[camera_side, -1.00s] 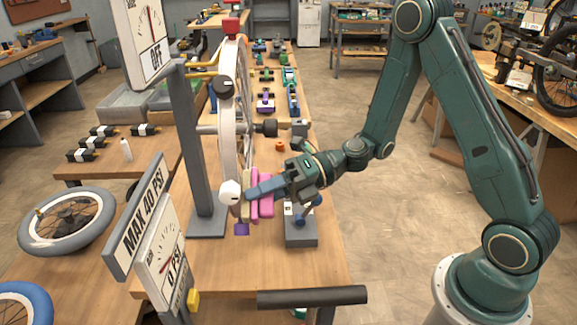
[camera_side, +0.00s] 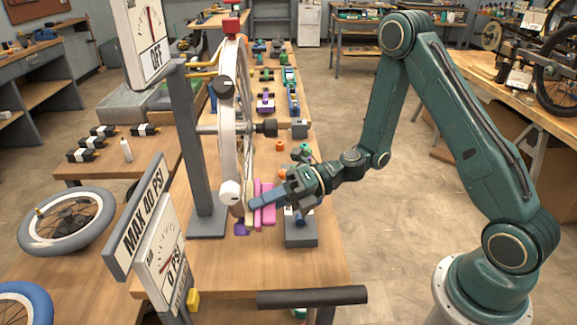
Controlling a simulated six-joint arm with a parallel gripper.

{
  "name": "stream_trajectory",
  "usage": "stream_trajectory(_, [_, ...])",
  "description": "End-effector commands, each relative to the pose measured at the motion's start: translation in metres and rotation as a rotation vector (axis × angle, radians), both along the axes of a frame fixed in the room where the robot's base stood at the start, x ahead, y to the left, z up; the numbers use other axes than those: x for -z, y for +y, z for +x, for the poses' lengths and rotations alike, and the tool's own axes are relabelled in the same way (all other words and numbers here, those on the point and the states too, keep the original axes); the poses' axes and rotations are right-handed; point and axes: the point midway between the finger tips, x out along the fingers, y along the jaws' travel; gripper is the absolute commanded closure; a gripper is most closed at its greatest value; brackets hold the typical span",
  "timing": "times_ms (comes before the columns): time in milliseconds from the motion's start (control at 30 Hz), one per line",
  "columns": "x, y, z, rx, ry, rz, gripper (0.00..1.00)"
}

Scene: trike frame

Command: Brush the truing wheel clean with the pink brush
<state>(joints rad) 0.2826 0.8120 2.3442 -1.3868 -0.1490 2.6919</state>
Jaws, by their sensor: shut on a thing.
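My gripper (camera_side: 262,203) is at the lower right of the wheel and is shut on the pink brush (camera_side: 266,216). The brush's pale bristle side faces left, towards the lower rim. It looks close to the rim, but I cannot tell whether it touches. My fingers hide part of the brush.
A grey stand post (camera_side: 190,150) rises left of the wheel. A grey block (camera_side: 301,233) is below my gripper. Small coloured parts line the bench behind.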

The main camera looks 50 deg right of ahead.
Motion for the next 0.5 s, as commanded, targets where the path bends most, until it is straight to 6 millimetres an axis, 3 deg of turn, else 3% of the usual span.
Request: stream_trajectory(500, [0.026,-0.006,0.010,0.000,0.000,0.000,0.91])
